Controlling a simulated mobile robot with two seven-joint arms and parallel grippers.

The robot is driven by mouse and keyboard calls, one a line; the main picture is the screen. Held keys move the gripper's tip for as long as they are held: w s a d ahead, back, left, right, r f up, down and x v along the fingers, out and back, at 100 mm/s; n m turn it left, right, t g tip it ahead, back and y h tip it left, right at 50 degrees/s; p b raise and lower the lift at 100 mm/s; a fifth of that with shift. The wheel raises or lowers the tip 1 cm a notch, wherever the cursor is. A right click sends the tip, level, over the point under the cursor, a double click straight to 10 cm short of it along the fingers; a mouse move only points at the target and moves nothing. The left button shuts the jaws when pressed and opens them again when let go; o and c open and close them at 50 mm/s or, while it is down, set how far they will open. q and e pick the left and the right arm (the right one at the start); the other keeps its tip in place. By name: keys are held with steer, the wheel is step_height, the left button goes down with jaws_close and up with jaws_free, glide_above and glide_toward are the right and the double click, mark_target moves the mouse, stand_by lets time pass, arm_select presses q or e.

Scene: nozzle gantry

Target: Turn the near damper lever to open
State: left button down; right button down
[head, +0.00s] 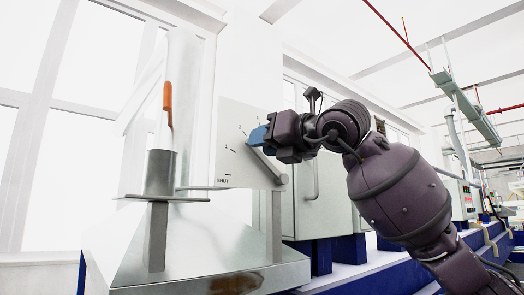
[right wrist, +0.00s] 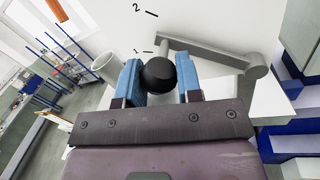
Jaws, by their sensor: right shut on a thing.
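The grey damper lever (head: 266,165) is mounted on a white dial plate (head: 235,120) with scale marks and the word SHUT at its lower left. In the right wrist view the lever (right wrist: 215,55) runs from its pivot at right to a stem with a black knob (right wrist: 158,74). The lever's end lies beside the mark 1, with the mark 2 beyond it. My right gripper (head: 259,136) has blue fingertips at the lever's free end. In the right wrist view this gripper (right wrist: 160,84) is shut on the knob, one finger on each side. My left gripper is out of view.
Below is a steel-topped bench (head: 200,262). Pale cabinets (head: 335,195) on a blue base stand behind my right arm.

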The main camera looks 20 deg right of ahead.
steer(key=w+d+r+m+t+h, duration=0.1)
steer(key=w+d+r+m, duration=0.2)
steer(key=d+r+m, duration=0.2)
steer(key=shift+d+m+t+p, duration=0.35)
steer(key=shift+d+m, duration=1.15)
steer(key=shift+m, duration=1.8)
steer(key=c, duration=0.8)
jaws_free()
steer(key=shift+d, duration=0.1)
steer(key=b+v, duration=0.1)
steer(key=v, duration=1)
steer(key=shift+f+b, duration=0.1)
steer(key=shift+b, duration=0.25)
